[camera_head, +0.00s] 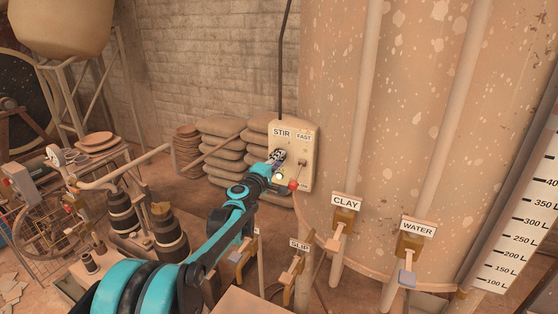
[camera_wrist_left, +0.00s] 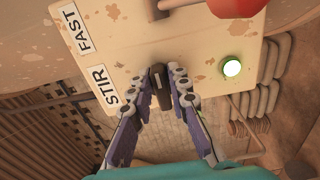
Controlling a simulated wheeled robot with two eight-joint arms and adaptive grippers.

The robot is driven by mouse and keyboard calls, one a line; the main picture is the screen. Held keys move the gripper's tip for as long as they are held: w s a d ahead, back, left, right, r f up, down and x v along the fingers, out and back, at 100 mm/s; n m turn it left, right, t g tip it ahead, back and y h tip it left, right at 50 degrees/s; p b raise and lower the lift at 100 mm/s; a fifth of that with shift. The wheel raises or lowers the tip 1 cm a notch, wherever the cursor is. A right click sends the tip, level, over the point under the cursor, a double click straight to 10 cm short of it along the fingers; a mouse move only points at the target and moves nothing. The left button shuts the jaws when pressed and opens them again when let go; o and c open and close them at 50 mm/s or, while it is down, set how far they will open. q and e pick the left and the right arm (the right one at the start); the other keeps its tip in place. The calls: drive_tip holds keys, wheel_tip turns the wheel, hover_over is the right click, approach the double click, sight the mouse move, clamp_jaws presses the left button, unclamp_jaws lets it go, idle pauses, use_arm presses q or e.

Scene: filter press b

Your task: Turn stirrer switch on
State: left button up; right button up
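The cream control box (camera_head: 309,150) is on the big tank, with STIR and FAST labels. The stirrer switch (camera_wrist_left: 160,88) is a dark, elongated knob beside the STIR label (camera_wrist_left: 105,87). My left gripper (camera_head: 278,157) reaches the box below that label. In the left wrist view the gripper (camera_wrist_left: 167,78) has its fingers on both sides of the knob, close against it and apparently closed on it. The knob lies roughly in line with the fingers. A round lamp (camera_wrist_left: 232,68) on the box glows green. My right gripper is in neither view.
A red button (camera_head: 293,185) sits low on the box, and a small FAST switch (camera_head: 302,163) is at its right. Stacked sacks (camera_head: 222,150) stand left of it. CLAY (camera_head: 346,202), WATER (camera_head: 417,228) and SLIP (camera_head: 299,245) valves are lower right.

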use_arm(q)
drive_tip(key=shift+o, duration=0.8)
drive_tip(key=v, duration=1.2)
drive_tip(key=s+d+f+m+g+b, duration=0.1)
drive_tip(key=s+f+m+g+b, duration=0.3)
drive_tip(key=s, duration=0.5)
drive_tip(key=s+d+f+m+g+b, duration=0.15)
drive_tip(key=s+f+m, duration=0.25)
drive_tip(key=s+f, duration=0.4)
drive_tip(key=s+a+f+m+g+y+b, duration=0.2)
drive_tip(key=s+a+f, duration=0.3)
drive_tip(key=s+f, duration=0.3)
drive_tip(key=s+a+f+m+g+y+b, duration=0.2)
drive_tip(key=s+a+f+m+y+b, duration=0.1)
drive_tip(key=s+f, duration=0.6)
drive_tip(key=s+a+y+b, duration=0.1)
drive_tip(key=s+a+y, duration=0.1)
drive_tip(key=s+a, duration=0.1)
drive_tip(key=shift+s, duration=0.3)
